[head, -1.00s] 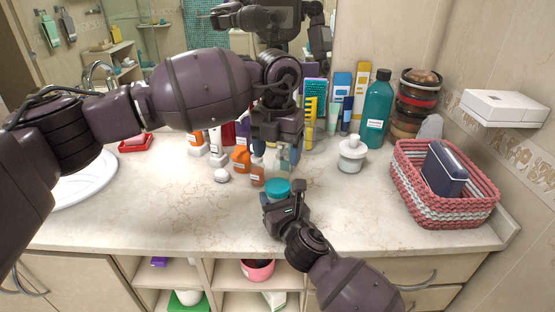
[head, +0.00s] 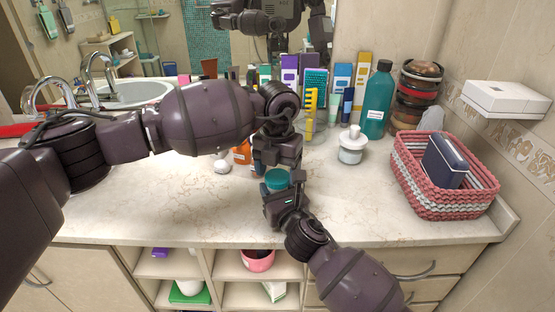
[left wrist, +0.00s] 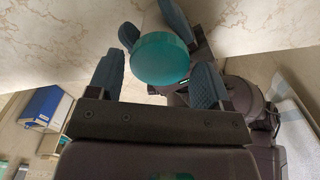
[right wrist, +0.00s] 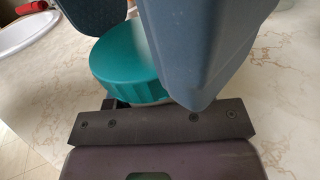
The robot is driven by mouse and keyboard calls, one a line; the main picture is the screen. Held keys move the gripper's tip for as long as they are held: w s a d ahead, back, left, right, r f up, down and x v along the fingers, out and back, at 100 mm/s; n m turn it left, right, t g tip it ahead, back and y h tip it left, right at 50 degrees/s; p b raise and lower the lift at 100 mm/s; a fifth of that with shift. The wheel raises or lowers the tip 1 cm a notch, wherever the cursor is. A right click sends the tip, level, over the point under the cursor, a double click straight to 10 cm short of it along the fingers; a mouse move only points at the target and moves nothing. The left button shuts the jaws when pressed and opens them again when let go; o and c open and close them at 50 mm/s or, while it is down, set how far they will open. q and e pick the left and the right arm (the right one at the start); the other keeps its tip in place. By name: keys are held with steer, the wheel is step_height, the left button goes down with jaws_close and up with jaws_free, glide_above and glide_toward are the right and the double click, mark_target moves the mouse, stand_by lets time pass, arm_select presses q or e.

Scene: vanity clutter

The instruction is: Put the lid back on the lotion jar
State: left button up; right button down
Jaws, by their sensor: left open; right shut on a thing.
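A round teal lid (head: 277,179) is at my right gripper (head: 281,194), which is shut on it above the counter's front part. It shows as a teal disc in the left wrist view (left wrist: 160,58) and with a ribbed side in the right wrist view (right wrist: 125,60). A thin pale rim shows under its edge; whether a jar body is below is hidden. My left gripper (left wrist: 156,80) is open, with its fingers around or just above the lid. A white jar-like container (head: 351,147) with a knobbed top stands farther back; I cannot tell if it is the lotion jar.
A teal bottle (head: 377,100), stacked round containers (head: 417,95) and several boxes and tubes stand along the back. A woven basket (head: 445,195) is at right. A small white item (head: 222,165) and an orange bottle (head: 241,154) stand behind my grippers. The front left counter is clear.

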arm_select(q)
steer(key=shift+f, duration=0.2)
steer(key=c, duration=0.8)
steer(key=shift+o, duration=0.2)
steer(key=m, duration=0.4)
steer(key=shift+m, duration=0.3)
steer(key=m, duration=0.3)
steer(key=o, duration=1.1)
steer(key=shift+s+d, duration=0.1)
steer(key=shift+r, duration=0.1)
